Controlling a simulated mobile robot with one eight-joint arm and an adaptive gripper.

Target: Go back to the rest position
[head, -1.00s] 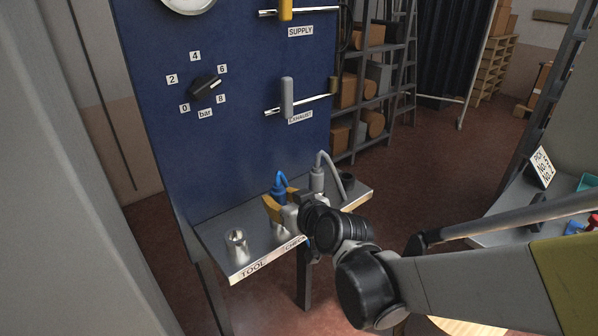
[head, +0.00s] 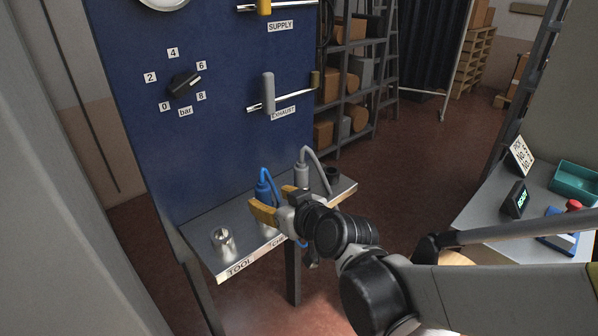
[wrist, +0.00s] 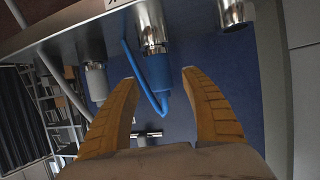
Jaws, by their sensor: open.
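My gripper (head: 277,204) is in the head view in front of the metal shelf, its yellow fingers pointing at the blue fitting. In the wrist view both yellow fingers (wrist: 160,100) are spread apart with nothing held between them. The blue fitting with its blue hose (head: 264,190) stands on the shelf just beyond the fingers; it also shows ahead of them in the wrist view (wrist: 157,70). The gripper partly hides it in the head view.
The shelf (head: 205,235) also holds a metal cup (head: 223,241) and a grey fitting with hose (head: 302,176). A blue panel (head: 215,140) rises behind, with a black knob (head: 184,84) and an exhaust handle (head: 268,92). A side table with a teal tray (head: 577,181) stands at right.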

